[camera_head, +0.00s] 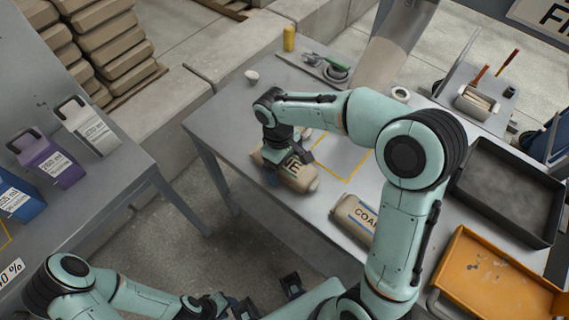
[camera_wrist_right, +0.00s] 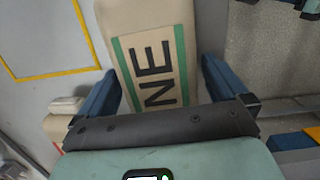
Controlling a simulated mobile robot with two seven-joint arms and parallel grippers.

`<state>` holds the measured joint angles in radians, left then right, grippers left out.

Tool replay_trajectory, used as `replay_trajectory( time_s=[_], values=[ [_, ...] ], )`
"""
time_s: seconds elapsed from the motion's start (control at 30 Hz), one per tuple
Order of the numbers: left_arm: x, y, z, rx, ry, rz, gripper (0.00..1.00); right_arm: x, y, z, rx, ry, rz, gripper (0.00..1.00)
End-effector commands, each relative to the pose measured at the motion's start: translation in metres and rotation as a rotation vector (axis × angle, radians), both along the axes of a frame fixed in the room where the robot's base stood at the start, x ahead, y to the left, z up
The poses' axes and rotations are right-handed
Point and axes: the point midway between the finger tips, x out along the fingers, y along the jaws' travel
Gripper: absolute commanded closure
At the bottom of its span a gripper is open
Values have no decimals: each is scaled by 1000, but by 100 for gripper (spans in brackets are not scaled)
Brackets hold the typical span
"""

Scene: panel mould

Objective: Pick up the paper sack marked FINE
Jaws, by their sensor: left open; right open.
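The tan paper sack marked FINE (camera_head: 300,178) lies on the grey table (camera_head: 232,122), partly hidden under my right arm. In the right wrist view the sack (camera_wrist_right: 146,20) shows a green-framed label reading "NE"; the rest of the word is hidden. My right gripper (camera_head: 277,165) is open and low over the sack. In the wrist view its two blue fingers (camera_wrist_right: 160,88) stand on either side of the sack; I cannot tell whether they touch it. My left gripper (camera_head: 265,298) is open and empty, away from the sack, at the bottom of the head view.
A second sack marked "COA" (camera_head: 355,214) lies to the right on the table. A yellow outline (camera_head: 347,179) is marked between the sacks. A black tray (camera_head: 510,190) and an orange tray (camera_head: 490,285) stand at the right. Jugs (camera_head: 88,126) stand on the left table.

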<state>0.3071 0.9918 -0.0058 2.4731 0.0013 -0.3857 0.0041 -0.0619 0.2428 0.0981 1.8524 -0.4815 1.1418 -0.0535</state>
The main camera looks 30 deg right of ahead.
Motion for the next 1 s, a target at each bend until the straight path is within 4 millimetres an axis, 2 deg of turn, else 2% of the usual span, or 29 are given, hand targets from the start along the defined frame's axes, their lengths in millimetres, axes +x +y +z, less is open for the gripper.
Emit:
replay_trajectory(
  time_s=[0.07, 0.3, 0.57, 0.73, 0.87, 1.0],
  values=[
    [0, 0, 0, 0, 0, 0, 57, 0, 0, 0, 0, 0, 0, 3],
    [0, 0, 0, 0, 0, 0, 57, 0, 0, 1, 0, 0, 0, 81],
    [0, 0, 0, 0, 0, 0, 57, 1, 0, 3, 0, -3, 0, 82],
    [1, 0, 2, 0, -1, 0, 57, 1, 0, 11, 1, -6, 0, 82],
    [2, 0, 4, 0, -2, 0, 57, 2, 1, 28, 1, -8, 1, 82],
    [5, 0, 9, 0, -6, 0, 57, 2, 1, 57, 2, -10, 0, 82]
  ],
)
